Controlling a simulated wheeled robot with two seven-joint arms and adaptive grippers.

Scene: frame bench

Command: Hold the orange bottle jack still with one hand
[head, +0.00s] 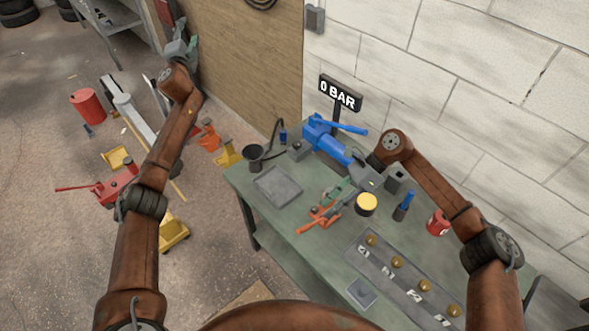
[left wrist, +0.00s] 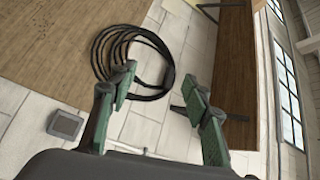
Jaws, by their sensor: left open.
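The orange bottle jack (head: 318,216) stands on the green bench in the head view, with an orange lever toward the front left. My right gripper (head: 336,197) is at the jack, its green-padded fingers at the jack's upper part and partly covering it. I cannot tell whether the fingers press on it. My left gripper (head: 180,47) is raised far from the jack, at the upper left by the wooden panel. It is open and empty in the left wrist view (left wrist: 160,98).
The green bench (head: 290,235) also holds a blue tool (head: 325,142), a grey tray (head: 278,186), a yellow-topped can (head: 367,203), a red can (head: 437,222) and a strip with several brass knobs (head: 385,272). A "0 BAR" sign (head: 340,94) stands behind. A black coiled hose (left wrist: 133,62) hangs on the wall.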

